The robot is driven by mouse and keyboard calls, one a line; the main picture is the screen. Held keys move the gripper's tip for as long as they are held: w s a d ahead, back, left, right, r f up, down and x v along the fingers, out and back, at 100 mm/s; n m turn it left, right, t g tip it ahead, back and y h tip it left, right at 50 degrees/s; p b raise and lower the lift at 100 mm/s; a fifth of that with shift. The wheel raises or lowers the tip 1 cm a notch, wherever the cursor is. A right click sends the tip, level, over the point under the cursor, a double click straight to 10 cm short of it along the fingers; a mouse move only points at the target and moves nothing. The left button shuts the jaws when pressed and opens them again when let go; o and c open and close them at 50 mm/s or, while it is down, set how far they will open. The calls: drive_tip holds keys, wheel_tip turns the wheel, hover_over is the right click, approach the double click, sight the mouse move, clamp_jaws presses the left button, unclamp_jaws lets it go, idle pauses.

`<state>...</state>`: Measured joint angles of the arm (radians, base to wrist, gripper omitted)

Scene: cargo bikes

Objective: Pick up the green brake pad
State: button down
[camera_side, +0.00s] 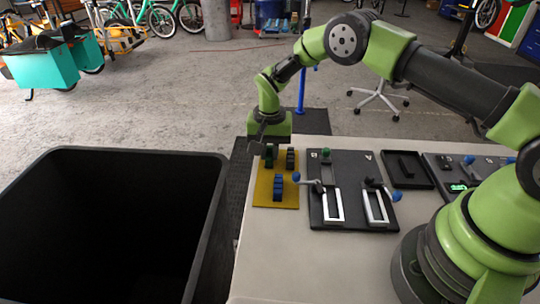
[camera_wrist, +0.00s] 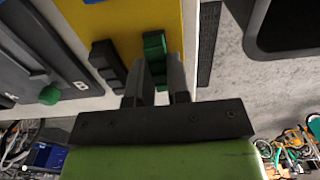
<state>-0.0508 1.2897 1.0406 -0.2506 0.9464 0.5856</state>
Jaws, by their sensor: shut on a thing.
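A black pad (camera_side: 290,158) stands close to the right of the green one, and a blue pad (camera_side: 278,188) is nearer the front of the board. A dark panel with levers (camera_side: 325,215) lies to the right. A large black bin (camera_side: 215,215) stands left of the table.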

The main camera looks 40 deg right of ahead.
sight(270, 152)
drive_tip(key=shift+r, duration=3.45)
